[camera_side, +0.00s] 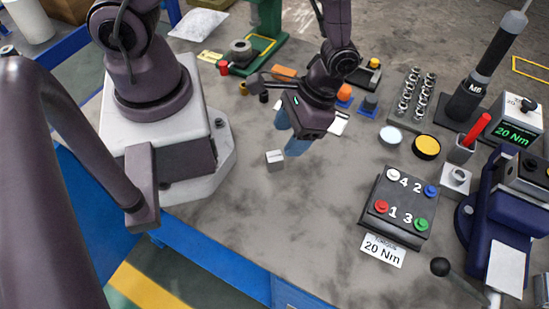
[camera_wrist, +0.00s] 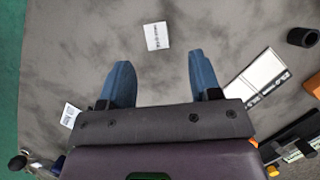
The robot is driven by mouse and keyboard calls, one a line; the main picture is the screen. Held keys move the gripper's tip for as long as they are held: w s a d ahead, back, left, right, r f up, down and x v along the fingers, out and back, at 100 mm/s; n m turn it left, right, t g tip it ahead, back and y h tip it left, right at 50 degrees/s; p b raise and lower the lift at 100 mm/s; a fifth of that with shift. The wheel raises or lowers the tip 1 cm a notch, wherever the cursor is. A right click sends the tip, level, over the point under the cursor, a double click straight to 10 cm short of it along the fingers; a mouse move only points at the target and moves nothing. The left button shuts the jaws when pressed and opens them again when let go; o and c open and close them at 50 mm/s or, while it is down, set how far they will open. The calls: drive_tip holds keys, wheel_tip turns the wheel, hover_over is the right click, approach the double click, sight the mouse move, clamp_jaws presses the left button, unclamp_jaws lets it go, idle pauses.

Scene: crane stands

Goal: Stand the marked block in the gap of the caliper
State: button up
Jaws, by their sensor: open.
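A small pale block (camera_side: 275,160) stands on the grey bench, just in front of my gripper's fingers. In the wrist view the block (camera_wrist: 157,36) shows a white face with small dark marks, ahead of the fingertips and between their lines. My gripper (camera_side: 291,133) points down above the bench, its blue fingers apart and empty. The fingers also show spread in the wrist view (camera_wrist: 158,72). The block is outside the fingers and appears untouched. I cannot tell for certain which object is the caliper.
A dark button box (camera_side: 398,206) and a "20 Nm" card (camera_side: 383,251) lie at the right front. A dark blue machine (camera_side: 483,205) stands at the far right. A yellow-topped disc (camera_side: 426,147) and a socket rack (camera_side: 414,95) are behind. The bench front middle is clear.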

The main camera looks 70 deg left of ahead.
sight(275, 156)
drive_tip(key=shift+d+x, duration=0.2)
drive_tip(key=shift+x, duration=2.7)
drive_tip(key=shift+s+r, duration=0.1)
drive_tip(key=shift+s, duration=0.05)
clamp_jaws()
drive_tip(key=shift+r, duration=0.1)
